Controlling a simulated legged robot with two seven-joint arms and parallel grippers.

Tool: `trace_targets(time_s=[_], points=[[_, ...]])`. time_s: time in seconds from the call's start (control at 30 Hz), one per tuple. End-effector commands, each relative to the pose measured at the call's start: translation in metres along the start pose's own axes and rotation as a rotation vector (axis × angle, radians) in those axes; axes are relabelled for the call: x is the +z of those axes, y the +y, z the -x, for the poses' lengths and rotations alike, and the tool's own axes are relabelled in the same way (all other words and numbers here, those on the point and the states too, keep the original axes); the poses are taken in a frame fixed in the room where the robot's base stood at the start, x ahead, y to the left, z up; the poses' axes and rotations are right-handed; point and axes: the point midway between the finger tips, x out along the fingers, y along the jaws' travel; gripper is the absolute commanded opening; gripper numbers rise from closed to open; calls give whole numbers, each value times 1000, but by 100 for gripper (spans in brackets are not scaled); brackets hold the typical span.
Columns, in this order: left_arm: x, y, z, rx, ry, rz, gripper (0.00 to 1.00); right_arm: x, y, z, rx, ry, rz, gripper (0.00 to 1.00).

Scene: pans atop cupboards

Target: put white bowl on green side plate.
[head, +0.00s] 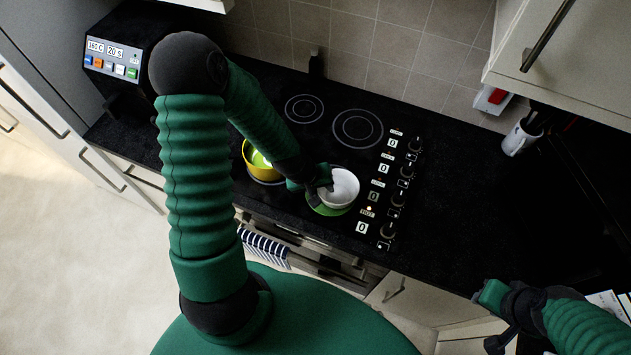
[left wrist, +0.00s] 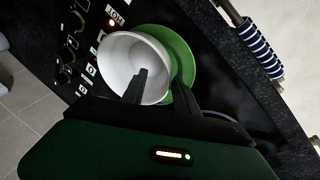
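The white bowl (head: 341,188) is upright over the green side plate (head: 328,210) on the black hob. In the left wrist view the bowl (left wrist: 122,62) covers the left part of the plate (left wrist: 188,58) and sits off its centre. It appears to rest on the plate. My left gripper (head: 322,190) is at the bowl's near-left rim. In the left wrist view its fingers (left wrist: 162,82) are apart, one over the bowl's inside and one outside over the plate, with a gap around the rim. My right gripper (head: 497,322) is far right, away from both; its fingertips are unclear.
A yellow pot (head: 257,160) stands left of my left gripper. Hob knobs (head: 397,200) line the right of the bowl. A striped towel (head: 264,249) hangs at the front. The black worktop (head: 455,200) to the right is clear.

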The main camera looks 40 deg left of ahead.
Motion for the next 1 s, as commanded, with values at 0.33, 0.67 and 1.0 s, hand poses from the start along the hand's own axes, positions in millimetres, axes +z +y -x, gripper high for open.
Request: trace_targets(time_s=[0.33, 0.67, 1.0], points=[[-2, -1, 84, -2, 6, 2, 35, 0, 0, 0, 0, 0, 0, 30], [27, 15, 103, -69, -38, -235, 35, 0, 0, 2, 0, 0, 0, 30], [77, 47, 139, -144, -66, -725, 35, 0, 0, 2, 0, 0, 0, 30]])
